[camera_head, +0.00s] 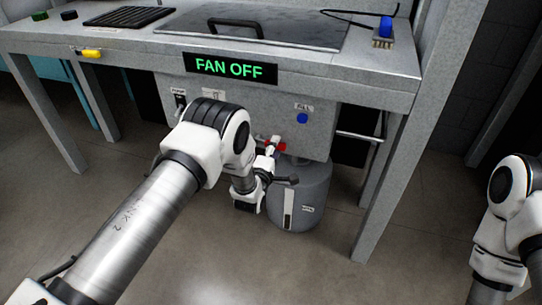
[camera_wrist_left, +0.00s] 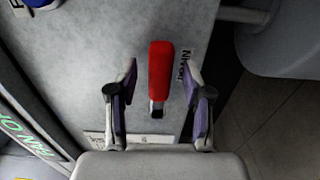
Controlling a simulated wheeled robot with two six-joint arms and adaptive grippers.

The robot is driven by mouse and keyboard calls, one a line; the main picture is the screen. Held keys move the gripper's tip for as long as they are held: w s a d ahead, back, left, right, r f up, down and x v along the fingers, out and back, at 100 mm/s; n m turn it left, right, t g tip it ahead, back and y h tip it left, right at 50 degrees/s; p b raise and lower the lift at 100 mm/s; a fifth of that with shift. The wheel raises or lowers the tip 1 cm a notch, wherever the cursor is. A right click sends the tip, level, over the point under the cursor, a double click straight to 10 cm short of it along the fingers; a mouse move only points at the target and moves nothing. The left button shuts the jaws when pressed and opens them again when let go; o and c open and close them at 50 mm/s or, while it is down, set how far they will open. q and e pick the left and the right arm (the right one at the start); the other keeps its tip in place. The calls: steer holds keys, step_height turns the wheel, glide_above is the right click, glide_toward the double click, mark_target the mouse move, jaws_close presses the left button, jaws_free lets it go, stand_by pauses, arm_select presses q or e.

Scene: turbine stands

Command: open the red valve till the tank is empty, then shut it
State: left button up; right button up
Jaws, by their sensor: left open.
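The red valve handle (camera_wrist_left: 160,62) stands between the two fingers of my left gripper (camera_wrist_left: 159,75) in the left wrist view. The gripper is open, with a gap on each side of the handle. In the head view the red valve (camera_head: 281,147) shows only in part, at the front of the stand behind my left gripper. The tank (camera_head: 312,190) is a grey cylinder below it, with a pale upright gauge strip (camera_head: 288,208); its level is too small to read. My right arm is at the right edge, its gripper out of view.
A blue button (camera_head: 302,118) labelled FILL is on the panel above the tank. A sign (camera_head: 230,68) reads FAN OFF. A metal rail (camera_head: 358,136) and a stand leg (camera_head: 378,190) are right of the tank. The floor in front is clear.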

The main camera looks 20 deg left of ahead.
arm_select(q)
steer(key=s, duration=1.1)
steer(key=shift+s+a, duration=0.2)
